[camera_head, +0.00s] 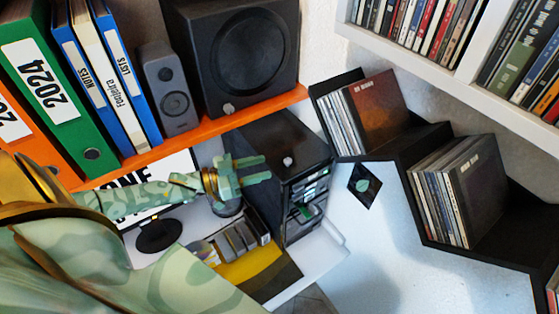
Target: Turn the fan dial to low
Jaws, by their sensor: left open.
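My left gripper (262,170) reaches in from the left, below the orange shelf. Its two green fingers point right, apart, with nothing seen between them. A black tower case (262,138) stands just behind and to the right of the fingers. A small pale round knob (288,161) is on the case, a little right of the fingertips and apart from them. I cannot tell if this knob is the fan dial, and no setting marks are readable. My right gripper is not in view.
The orange shelf (200,139) above the arm carries binders (45,90), a small grey speaker (168,92) and a large black speaker (240,55). A monitor (183,165) stands behind my arm. Black hexagonal shelves (405,140) with discs hang to the right.

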